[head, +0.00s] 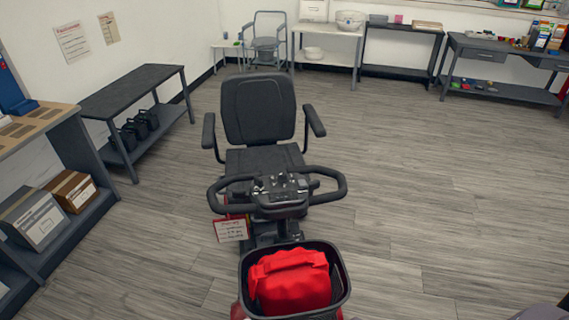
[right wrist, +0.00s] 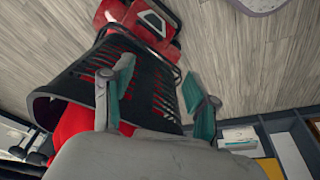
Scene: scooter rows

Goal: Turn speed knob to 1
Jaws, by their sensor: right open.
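The mobility scooter's control panel (head: 280,190) sits between the black loop handlebars (head: 328,175) in the head view, facing the seat. Small knobs and controls stand on it, but the speed knob and its setting are too small to make out. My right gripper (right wrist: 157,76) shows in the right wrist view with its two fingers apart and nothing gripped. Behind its fingers in that view is the black slatted basket (right wrist: 80,75) of a scooter. My left gripper is in neither view.
A front basket (head: 342,270) holding a red bag (head: 290,280) stands between me and the handlebars. A tag (head: 231,229) hangs at the left. Shelves (head: 70,235) and a dark bench (head: 135,90) line the left wall. The floor (head: 430,220) to the right is clear.

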